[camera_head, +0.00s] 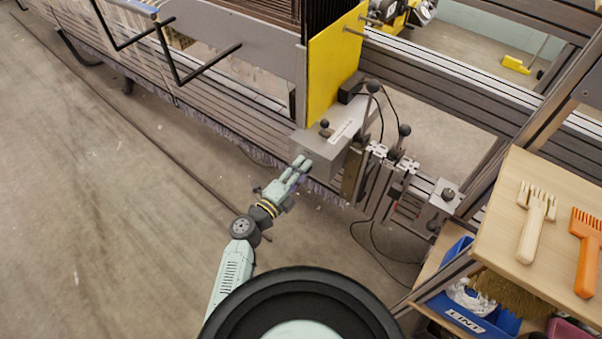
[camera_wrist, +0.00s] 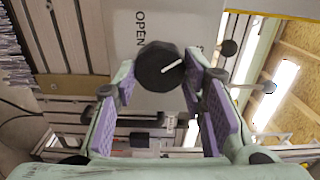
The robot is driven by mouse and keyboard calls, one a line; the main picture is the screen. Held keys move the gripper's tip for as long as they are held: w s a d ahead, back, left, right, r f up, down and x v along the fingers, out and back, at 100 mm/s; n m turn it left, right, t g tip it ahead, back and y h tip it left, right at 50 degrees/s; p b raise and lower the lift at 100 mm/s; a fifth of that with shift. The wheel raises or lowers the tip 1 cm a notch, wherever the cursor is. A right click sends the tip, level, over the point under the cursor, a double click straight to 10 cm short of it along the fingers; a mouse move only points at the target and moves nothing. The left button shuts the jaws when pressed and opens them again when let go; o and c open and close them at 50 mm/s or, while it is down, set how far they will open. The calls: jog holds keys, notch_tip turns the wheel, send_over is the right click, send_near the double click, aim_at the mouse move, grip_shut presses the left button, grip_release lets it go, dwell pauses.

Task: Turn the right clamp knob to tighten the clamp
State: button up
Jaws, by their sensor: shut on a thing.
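The clamp is a grey box (camera_head: 322,150) beside the yellow plate in the head view. In the wrist view its grey face (camera_wrist: 185,22) carries the word "OPEN". A round black clamp knob (camera_wrist: 159,66) with a white pointer line stands on that face, the line pointing up and to the right. My gripper (camera_wrist: 159,70) has purple pads and is shut on the knob, one fingertip at each side. In the head view my gripper (camera_head: 302,166) reaches the box's near lower side, and the gripped knob is hidden there.
A yellow plate (camera_head: 335,60) stands behind the box. Levers with black ball ends (camera_head: 404,130) stand to its right. A wooden shelf (camera_head: 510,240) with a pale brush (camera_head: 533,225) and an orange brush (camera_head: 587,250) is at right. The floor at left is clear.

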jog(key=m+b, duration=0.2)
jog(key=m, duration=0.4)
dwell(0.5)
jog(key=o, duration=1.2)
jog(key=shift+f, duration=0.1)
jog(key=shift+c, duration=0.2)
notch_tip(320, 180, up, 10)
